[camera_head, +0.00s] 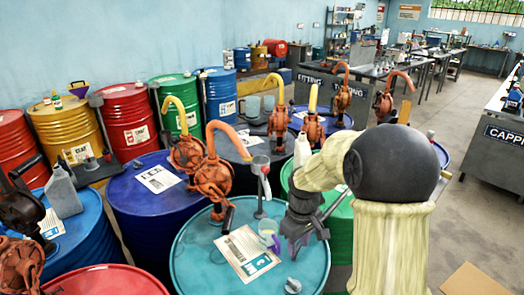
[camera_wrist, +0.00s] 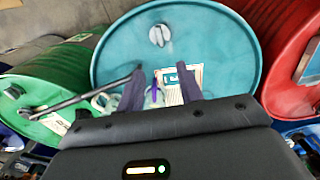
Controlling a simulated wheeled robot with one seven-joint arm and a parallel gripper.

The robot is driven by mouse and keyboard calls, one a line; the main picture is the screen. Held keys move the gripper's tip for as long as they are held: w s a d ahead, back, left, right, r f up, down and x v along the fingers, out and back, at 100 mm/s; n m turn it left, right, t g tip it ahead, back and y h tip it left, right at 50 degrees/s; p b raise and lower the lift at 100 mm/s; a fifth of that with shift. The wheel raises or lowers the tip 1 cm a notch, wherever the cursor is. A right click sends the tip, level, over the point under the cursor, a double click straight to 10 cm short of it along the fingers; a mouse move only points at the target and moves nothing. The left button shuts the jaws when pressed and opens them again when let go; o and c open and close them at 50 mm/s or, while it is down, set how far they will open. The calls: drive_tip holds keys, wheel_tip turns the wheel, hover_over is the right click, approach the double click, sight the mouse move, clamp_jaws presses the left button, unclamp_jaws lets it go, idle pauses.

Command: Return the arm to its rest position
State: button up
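My gripper (camera_head: 308,240) hangs over the teal drum (camera_head: 200,270) at the end of my pale, dark-jointed arm. In the wrist view my gripper (camera_wrist: 160,82) shows two dark fingers standing well apart, so it is open. A small clear cup with purple on it (camera_head: 268,228) stands on the teal drum, left of my gripper in the head view. In the wrist view the cup (camera_wrist: 153,97) appears between the fingers, partly hidden; no grip on it shows. An orange-brown hand pump (camera_head: 209,178) rises from the drum beside a paper sheet (camera_head: 246,255).
A grey bung (camera_head: 293,286) is on the drum top. Blue (camera_head: 150,205), red (camera_head: 105,283) and green (camera_head: 340,225) drums crowd around, several with tall pumps. Workbenches (camera_head: 370,75) stand behind. The floor (camera_head: 475,205) at the right is mostly open, with a cardboard piece (camera_head: 474,281).

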drive_tip(key=s+r+m+t, duration=0.1)
drive_tip(key=s+m, duration=0.6)
drive_tip(key=s, duration=0.7)
drive_tip(key=shift+s+d+t, duration=0.15)
drive_tip(key=shift+s+t, duration=0.1)
drive_tip(key=shift+t, duration=0.55)
